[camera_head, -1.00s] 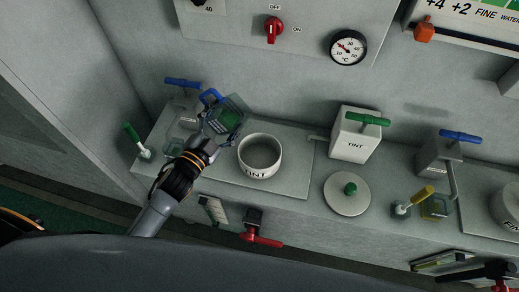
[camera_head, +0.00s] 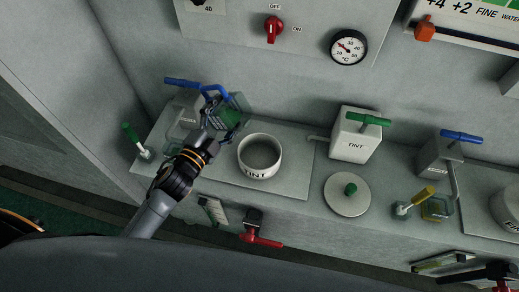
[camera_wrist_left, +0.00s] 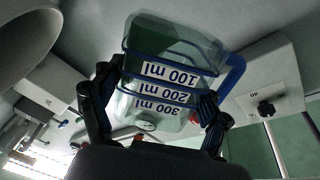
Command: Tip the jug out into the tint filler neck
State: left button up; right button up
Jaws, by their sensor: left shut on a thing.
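The clear jug (camera_head: 232,112) with a blue handle and greenish contents is held up behind and left of the round white TINT neck (camera_head: 260,172). My left gripper (camera_head: 219,127) is shut around the jug and keeps it above the counter, apart from the neck. In the head view the jug looks tilted, and its mouth is hard to make out. In the left wrist view the jug (camera_wrist_left: 165,98) sits between my fingers, its 100, 200 and 300 ml labels upside down. The neck is open at the top. My right gripper is not seen.
A white TINT box (camera_head: 356,142) with a green tap stands right of the neck. A round lid (camera_head: 347,197) with a green knob lies in front of it. A blue tap (camera_head: 182,83) stands behind the jug, and a green-handled lever (camera_head: 135,138) is at left.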

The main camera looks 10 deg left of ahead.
aim_at(229, 121)
pick_arm(q)
jog(key=shift+s+d+r+m, duration=0.1)
jog(key=shift+d+r+m, duration=0.15)
jog(key=shift+r+m, duration=0.55)
jog(key=shift+f+m, duration=0.15)
jog(key=shift+m, duration=0.25)
jog(key=shift+s+d+r+m+p, duration=0.15)
jog(key=shift+d+r+m+p, duration=0.1)
jog(key=shift+d+m, duration=0.25)
jog(key=shift+s+d+r+m+p, duration=0.1)
jog(key=shift+s+d+r+m, duration=0.15)
jog(key=shift+d, duration=0.3)
jog(key=shift+d+m, duration=0.15)
jog(key=shift+m, duration=0.1)
jog(key=shift+r+m, duration=0.1)
jog(key=shift+m, duration=0.2)
